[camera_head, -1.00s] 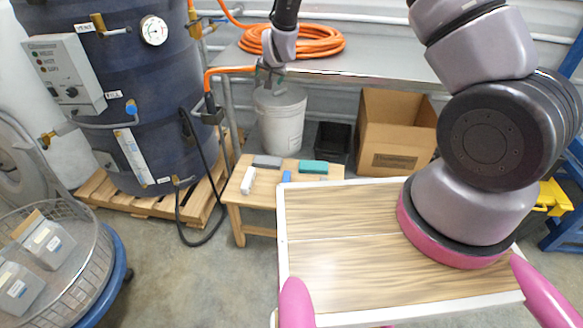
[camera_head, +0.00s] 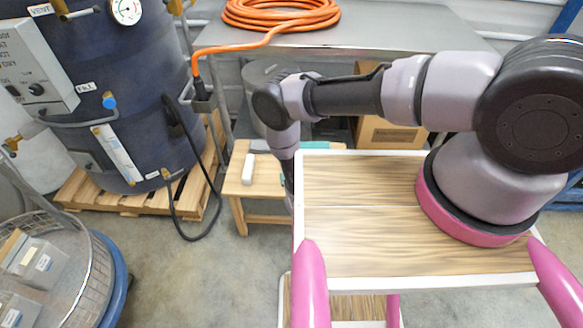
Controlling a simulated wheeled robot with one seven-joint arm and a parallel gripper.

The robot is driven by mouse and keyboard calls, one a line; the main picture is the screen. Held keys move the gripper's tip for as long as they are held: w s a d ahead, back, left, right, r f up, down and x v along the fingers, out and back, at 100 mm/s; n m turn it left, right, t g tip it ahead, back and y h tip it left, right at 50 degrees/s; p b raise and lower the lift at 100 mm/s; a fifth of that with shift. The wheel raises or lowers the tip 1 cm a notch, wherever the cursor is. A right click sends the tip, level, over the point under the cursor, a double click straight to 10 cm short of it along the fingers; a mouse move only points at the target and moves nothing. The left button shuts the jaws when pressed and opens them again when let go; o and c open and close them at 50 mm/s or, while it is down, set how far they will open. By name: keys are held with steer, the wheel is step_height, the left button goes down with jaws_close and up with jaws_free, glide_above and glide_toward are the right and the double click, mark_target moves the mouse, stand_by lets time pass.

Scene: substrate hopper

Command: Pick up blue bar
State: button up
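The blue bar does not show now; my forearm and wrist cover that part of the low wooden bench (camera_head: 233,189). My gripper (camera_head: 289,200) points down at the bench's right part, beside the edge of my own wood-topped body. It is dark and partly hidden, so I cannot tell whether its fingers are open or shut, or whether they touch anything.
A white bar (camera_head: 248,169) lies on the bench's left side. A grey bar (camera_head: 259,145) and a teal bar (camera_head: 318,145) lie at its back, partly covered. A steel table (camera_head: 400,35) with an orange hose (camera_head: 280,14) stands behind. A dark tank (camera_head: 130,75) stands left.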

steer(key=shift+w+d+f, duration=0.1)
steer(key=shift+d+f, duration=0.1)
steer(key=shift+f, duration=0.15)
steer(key=x, duration=1)
steer(key=shift+w+a+r, duration=0.15)
steer(key=shift+w, duration=0.05)
jaws_close()
steer(key=shift+r, duration=0.1)
